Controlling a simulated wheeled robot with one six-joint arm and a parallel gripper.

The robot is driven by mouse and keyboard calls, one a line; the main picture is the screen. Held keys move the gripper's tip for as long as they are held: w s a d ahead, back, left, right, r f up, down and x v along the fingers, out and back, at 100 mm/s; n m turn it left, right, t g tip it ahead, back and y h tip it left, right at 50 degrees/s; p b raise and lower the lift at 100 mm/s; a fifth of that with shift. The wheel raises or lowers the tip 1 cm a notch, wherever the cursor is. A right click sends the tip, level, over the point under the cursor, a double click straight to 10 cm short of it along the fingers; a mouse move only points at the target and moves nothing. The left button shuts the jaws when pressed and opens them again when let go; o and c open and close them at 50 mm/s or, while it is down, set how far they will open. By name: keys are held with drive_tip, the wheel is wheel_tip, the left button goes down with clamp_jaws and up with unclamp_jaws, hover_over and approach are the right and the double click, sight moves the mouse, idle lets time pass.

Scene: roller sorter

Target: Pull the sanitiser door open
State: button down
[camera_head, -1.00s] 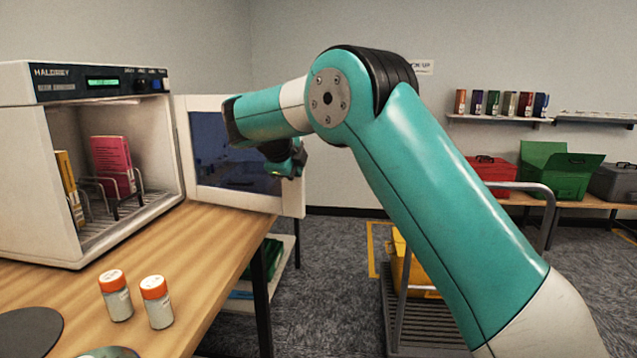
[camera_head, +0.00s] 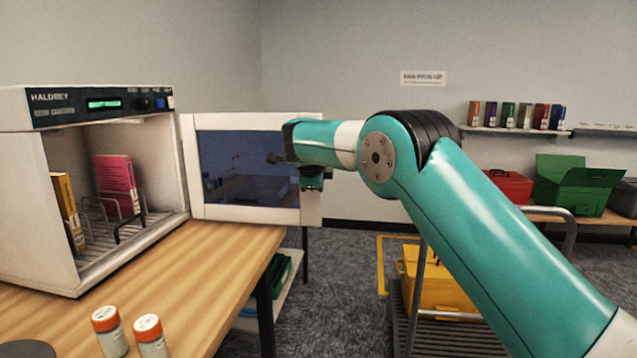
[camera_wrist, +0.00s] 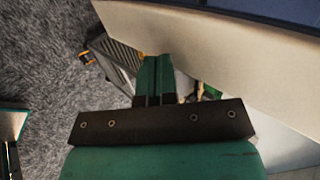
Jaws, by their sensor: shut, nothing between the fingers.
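The sanitiser (camera_head: 20,190) stands on the wooden table at the left. Its door (camera_head: 312,150), a white frame around a dark window, stands wide open, swung out to the right of the cabinet. My gripper (camera_head: 311,187) is by the door's outer right edge, pointing down. In the wrist view my gripper (camera_wrist: 156,62) shows its green fingers together and empty. The door's pale panel (camera_wrist: 215,50) lies just right of the fingers there; I cannot tell whether they touch it. The door's handle is not clearly visible.
Books (camera_head: 117,185) stand in wire racks inside the sanitiser. Two orange-capped bottles (camera_head: 150,337) are near the table's front (camera_head: 215,270). A cart with a yellow box (camera_head: 437,285) stands on the floor at right. Grey carpet (camera_head: 340,265) lies clear between table and cart.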

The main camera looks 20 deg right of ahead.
drive_tip(key=s+a+f+b+v, duration=0.15)
drive_tip(key=b+v, duration=0.25)
drive_tip(key=v, duration=0.9)
drive_tip(key=s+a+f+n+g+y, duration=0.25)
drive_tip(key=s+f+n, duration=0.25)
drive_tip(key=s+n, duration=0.75)
drive_tip(key=s+a+f+n+g+y, duration=0.1)
drive_tip(key=s+f+n+g+y, duration=0.25)
drive_tip(key=s+n, duration=0.9)
drive_tip(key=s+a+f+n+g+y, duration=0.2)
drive_tip(key=s+f+n, duration=0.4)
drive_tip(key=s, duration=1.3)
wheel_tip(320, 180, up, 15)
drive_tip(key=p, duration=1.5)
drive_tip(key=shift+w+m, duration=0.2)
drive_tip(key=shift+m, duration=0.1)
drive_tip(key=shift+a+r, duration=0.1)
